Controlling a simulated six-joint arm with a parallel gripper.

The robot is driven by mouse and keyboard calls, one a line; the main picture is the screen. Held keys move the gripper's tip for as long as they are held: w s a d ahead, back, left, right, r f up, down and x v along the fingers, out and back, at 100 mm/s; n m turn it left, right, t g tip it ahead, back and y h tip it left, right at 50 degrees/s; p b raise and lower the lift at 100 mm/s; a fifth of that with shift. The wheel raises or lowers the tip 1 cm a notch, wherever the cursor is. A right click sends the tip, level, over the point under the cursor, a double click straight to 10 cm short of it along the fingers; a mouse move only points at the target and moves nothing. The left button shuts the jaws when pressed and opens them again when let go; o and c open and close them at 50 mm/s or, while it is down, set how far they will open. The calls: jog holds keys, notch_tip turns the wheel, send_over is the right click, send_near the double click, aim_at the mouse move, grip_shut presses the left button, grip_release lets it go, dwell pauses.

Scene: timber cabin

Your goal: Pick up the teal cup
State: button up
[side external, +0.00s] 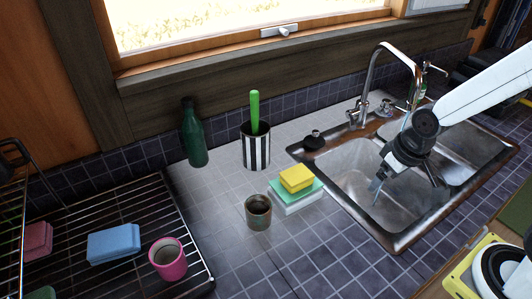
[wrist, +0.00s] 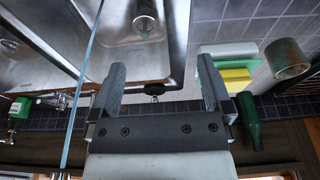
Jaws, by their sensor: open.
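The teal cup (side external: 258,212) is small, with a worn brownish-teal side and a dark inside. It stands upright on the tiled counter in front of the sponge stack. In the wrist view the cup (wrist: 290,60) is at the right edge, outside the fingers. My gripper (side external: 405,182) is over the sink, to the right of the cup and well apart from it. Its two fingers (wrist: 161,75) are spread with nothing between them.
A stack of sponges (side external: 297,181) lies between the cup and the metal sink (side external: 338,170). A striped holder (side external: 256,150) with a green handle and a green bottle (side external: 194,135) stand behind. A pink cup (side external: 168,258) is on the dish rack at left. A faucet (side external: 372,75) rises behind the sink.

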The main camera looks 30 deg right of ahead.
jog(key=w+a+n, duration=0.5)
jog(key=w+a, duration=0.3)
jog(key=a, duration=0.1)
jog(key=n+g+y, duration=0.1)
jog(key=n+g, duration=0.1)
jog(key=n, duration=0.4)
send_over(260, 201)
jog(key=s+a, duration=0.1)
jog(key=s, duration=0.2)
notch_tip(260, 201, down, 2)
jog(key=f, duration=0.1)
jog(key=shift+w+a+f, duration=0.1)
jog(key=shift+w+f, duration=0.05)
jog(key=shift+f, duration=0.4)
jog(key=shift+w+a+f, duration=0.1)
jog(key=shift+w+f, duration=0.05)
jog(key=shift+f, duration=0.35)
jog(key=shift+f, duration=0.1)
jog(key=shift+w+a+f, duration=0.15)
jog(key=shift+f, duration=1.1)
jog(key=shift+w+a+f, duration=0.1)
jog(key=shift+f, duration=1.1)
jog(key=c, duration=1)
jog(key=shift+c, duration=0.2)
jog(key=shift+r, duration=0.1)
